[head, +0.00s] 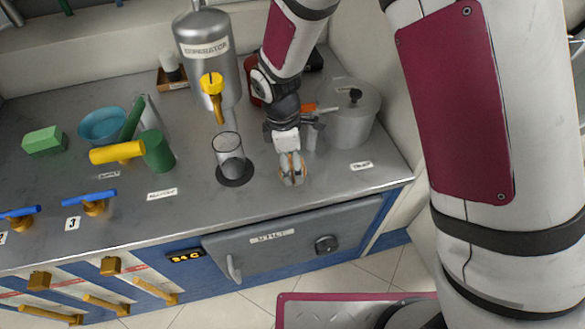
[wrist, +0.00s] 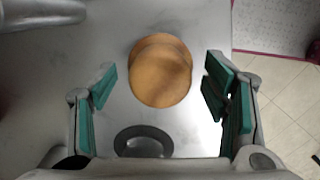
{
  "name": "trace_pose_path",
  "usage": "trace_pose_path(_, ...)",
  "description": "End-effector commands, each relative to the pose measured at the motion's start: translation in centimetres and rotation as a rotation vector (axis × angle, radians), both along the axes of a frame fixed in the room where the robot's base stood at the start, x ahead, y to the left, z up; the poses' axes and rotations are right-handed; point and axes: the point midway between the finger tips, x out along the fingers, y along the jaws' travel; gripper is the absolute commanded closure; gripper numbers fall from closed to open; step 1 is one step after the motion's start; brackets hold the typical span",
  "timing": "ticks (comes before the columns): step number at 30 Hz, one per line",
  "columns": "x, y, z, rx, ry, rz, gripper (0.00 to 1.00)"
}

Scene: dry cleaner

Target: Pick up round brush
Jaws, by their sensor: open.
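The round brush (wrist: 160,78) shows in the wrist view as a smooth, orange-brown wooden disc, seen from above, with a slightly stepped far edge. Its bristles are hidden. My gripper (wrist: 160,90) is open, with its green-padded fingers on either side of the brush and a visible gap on each side. In the head view my gripper (head: 291,178) points down over the counter near its front edge. The brush shows there only as a bit of orange-brown between the fingers, mostly covered by them.
A clear glass cylinder (head: 229,148) on a dark disc (head: 235,181) stands close left of my gripper. A lidded metal pot (head: 350,122) stands behind right. The metal separator tank (head: 205,50) with a yellow tap is behind. Bare counter (head: 210,215) lies at front left.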

Motion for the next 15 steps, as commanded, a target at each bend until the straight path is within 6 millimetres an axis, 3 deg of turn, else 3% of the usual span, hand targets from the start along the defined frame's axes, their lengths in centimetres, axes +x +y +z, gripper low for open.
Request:
trace_pose_path(9,0.00,-0.08,-0.60,0.000,0.000,0.000,0.31)
trace_pose_path(15,0.01,-0.08,-0.58,0.000,0.000,0.000,0.77)
